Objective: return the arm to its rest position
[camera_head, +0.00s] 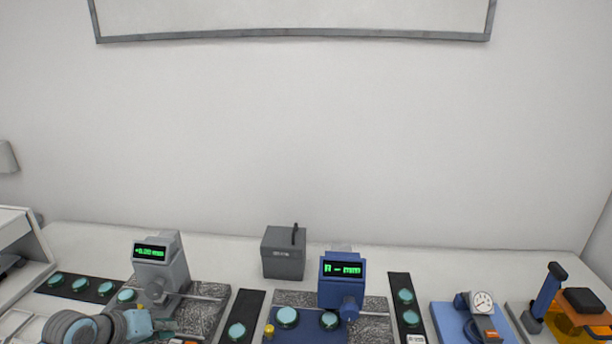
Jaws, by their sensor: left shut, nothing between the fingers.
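My left arm comes in at the bottom left, with grey rounded joints. My left gripper (164,326) is at its end, low in front of the grey instrument (162,262) with a green-lit display. The gripper is shut, and I see nothing held in it. The frame's bottom edge cuts off part of the arm. My right gripper is not in view.
A blue instrument (342,272) with a green display stands at centre right, a grey box (283,255) behind it. Dark strips (247,306) carry teal discs. A dial gauge (482,303) on a blue base and an orange-based device (565,325) stand at right.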

